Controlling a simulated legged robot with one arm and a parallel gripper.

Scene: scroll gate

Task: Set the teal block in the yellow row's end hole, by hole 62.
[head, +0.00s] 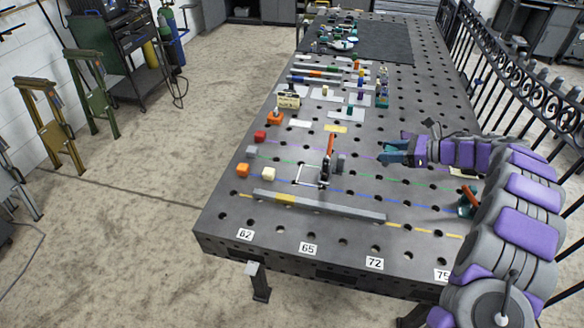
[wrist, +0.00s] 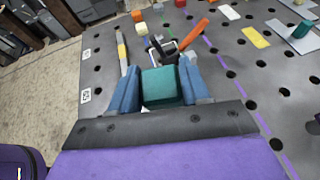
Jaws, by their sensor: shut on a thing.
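My gripper (head: 394,153) is shut on the teal block (wrist: 161,87), which sits between the two blue fingers in the wrist view. In the head view the gripper is above the right part of the table, right of the orange-handled clamp. The yellow row (head: 425,230) runs across the near part of the table; a grey bar with a yellow patch (head: 285,199) lies along it. The label 62 (head: 245,234) is at the near left corner, left of the label 65 (head: 308,248). I cannot tell clearly which hole is the row's end hole.
The orange-handled clamp (head: 329,160) stands between the gripper and the left side of the table. Orange (head: 242,170), cream (head: 269,174) and red (head: 260,136) blocks stand along the left edge. A scroll gate (head: 515,85) runs beyond the right side.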

